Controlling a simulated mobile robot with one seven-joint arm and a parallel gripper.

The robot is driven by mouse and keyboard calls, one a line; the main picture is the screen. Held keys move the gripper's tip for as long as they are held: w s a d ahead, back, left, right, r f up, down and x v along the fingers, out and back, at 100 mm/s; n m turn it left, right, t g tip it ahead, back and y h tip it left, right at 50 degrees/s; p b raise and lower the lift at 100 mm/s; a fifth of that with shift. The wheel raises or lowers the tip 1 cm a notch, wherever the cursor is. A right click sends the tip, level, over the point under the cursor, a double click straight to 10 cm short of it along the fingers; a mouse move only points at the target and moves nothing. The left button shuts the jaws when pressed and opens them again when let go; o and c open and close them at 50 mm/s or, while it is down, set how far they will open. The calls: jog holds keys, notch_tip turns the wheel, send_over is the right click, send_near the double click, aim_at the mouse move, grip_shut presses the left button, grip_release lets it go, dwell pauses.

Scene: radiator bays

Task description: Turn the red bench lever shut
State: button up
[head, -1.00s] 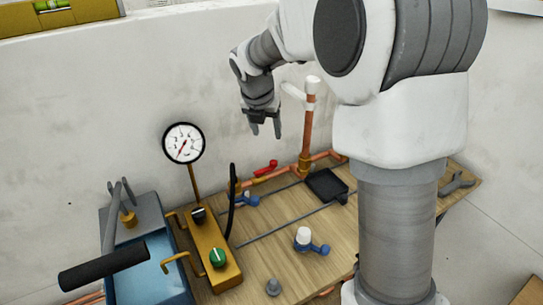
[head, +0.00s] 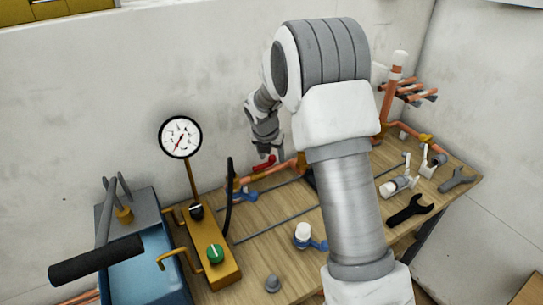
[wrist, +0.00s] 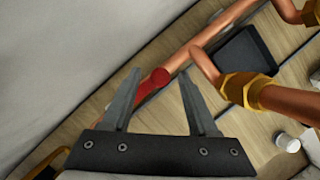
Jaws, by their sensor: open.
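The red lever (head: 264,163) sits on the copper pipe along the back of the wooden bench, close to the wall. In the wrist view the red lever (wrist: 152,84) lies between my two fingertips in the picture, slanting along the pipe. My gripper (wrist: 158,76) is open, with one finger on each side of the lever and nothing held. In the head view my gripper (head: 269,152) hangs just above the lever, pointing down. I cannot tell whether the fingers touch it. My arm hides part of the bench to the right.
A brass fitting (wrist: 246,90) and a black square pad (wrist: 243,60) are right of my fingers. A gauge (head: 180,137) and a black hose (head: 230,195) stand left of the lever.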

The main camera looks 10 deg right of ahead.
grip_shut()
dwell(0.3)
jog(key=shift+s, duration=0.1)
jog(key=s+a+m+g+h+p, duration=0.1)
jog(key=s+a+m+g+p, duration=0.1)
jog(key=m, duration=0.7)
jog(key=s+a+m+g+h+p, duration=0.1)
jog(key=s+m+g+p, duration=0.2)
jog(key=m, duration=0.6)
jog(key=shift+s+a+g+p, duration=0.4)
jog(key=shift+g+p, duration=0.05)
jog(key=shift+g, duration=0.05)
jog(key=shift+a, duration=0.1)
dwell(0.3)
